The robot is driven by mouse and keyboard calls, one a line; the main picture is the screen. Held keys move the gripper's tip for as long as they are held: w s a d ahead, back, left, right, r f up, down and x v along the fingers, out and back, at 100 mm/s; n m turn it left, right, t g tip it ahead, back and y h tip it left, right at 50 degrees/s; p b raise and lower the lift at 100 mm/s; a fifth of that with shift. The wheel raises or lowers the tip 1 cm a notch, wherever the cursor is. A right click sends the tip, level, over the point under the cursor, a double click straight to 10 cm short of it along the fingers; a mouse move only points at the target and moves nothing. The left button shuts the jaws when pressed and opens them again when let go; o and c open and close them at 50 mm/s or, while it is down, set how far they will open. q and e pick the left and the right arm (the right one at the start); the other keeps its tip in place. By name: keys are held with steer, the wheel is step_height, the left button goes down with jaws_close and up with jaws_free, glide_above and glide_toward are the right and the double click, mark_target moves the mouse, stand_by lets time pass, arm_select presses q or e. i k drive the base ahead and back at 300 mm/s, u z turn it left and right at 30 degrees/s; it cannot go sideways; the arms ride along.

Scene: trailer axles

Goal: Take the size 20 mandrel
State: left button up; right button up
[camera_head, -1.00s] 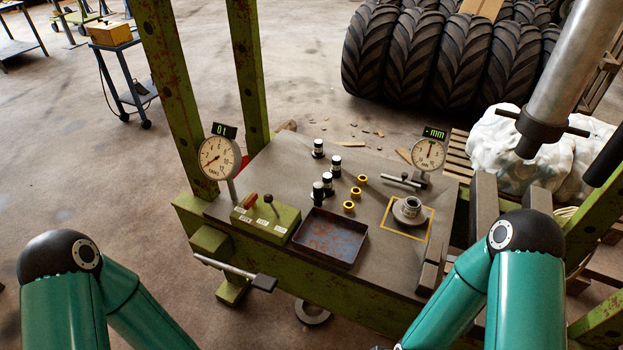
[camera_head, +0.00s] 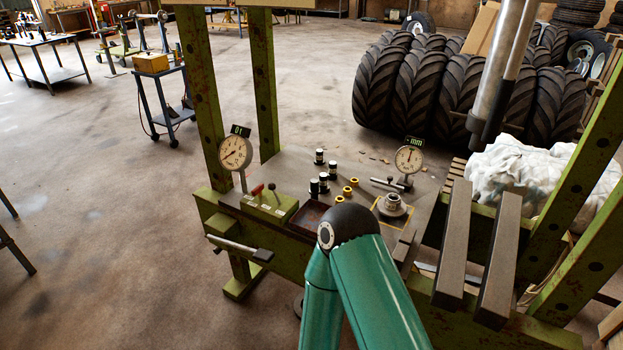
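One stands at the back (camera_head: 319,157), one in the middle (camera_head: 333,168), and two close together in front (camera_head: 323,181). Their size markings are too small to read, so I cannot tell which is size 20. One of my teal arms rises at the bottom centre, its dark joint just in front of the table. Neither gripper is in view.
Yellow rings (camera_head: 347,191) lie right of the cylinders. A green block (camera_head: 270,206) and dial gauges (camera_head: 235,153) (camera_head: 408,158) stand on the table. A rusty tray (camera_head: 306,216) is partly behind my arm. A flanged metal part (camera_head: 392,203) sits in a yellow square. Green posts and steel bars flank the table.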

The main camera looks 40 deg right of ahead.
mark_target(332, 175)
steer(key=u, duration=0.15)
steer(key=i, duration=1.25)
steer(key=z, duration=1.05)
